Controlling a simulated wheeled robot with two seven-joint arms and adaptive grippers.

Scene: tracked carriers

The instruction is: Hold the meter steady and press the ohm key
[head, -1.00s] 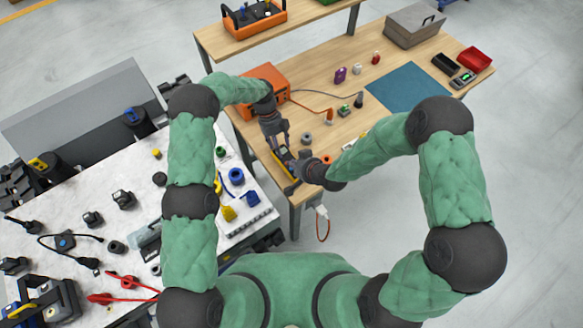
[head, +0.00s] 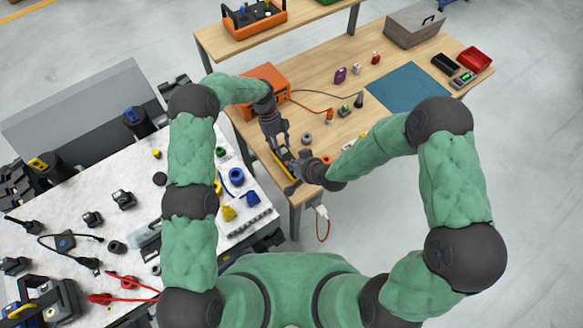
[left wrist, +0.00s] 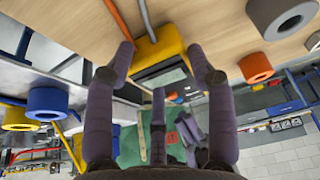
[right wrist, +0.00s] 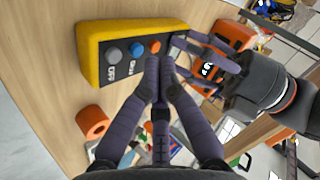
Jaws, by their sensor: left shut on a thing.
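The yellow meter (right wrist: 90,52) lies at the front edge of the wooden table; it also shows in the head view (head: 284,167). Its dark face carries a grey OFF key (right wrist: 114,55), a blue key (right wrist: 136,50) and an orange key (right wrist: 154,46). The labels beside the blue and orange keys are not clearly readable. My left gripper (left wrist: 161,52) is shut on the meter, one finger at each side of its body (left wrist: 158,48). My right gripper (right wrist: 160,66) is shut and empty, fingertips together close by the orange key. I cannot tell whether they touch it.
An orange case (head: 262,85) with a cable stands behind my left gripper. The blue mat (head: 408,88) is bare. A white bench (head: 130,195) with many parts is at left.

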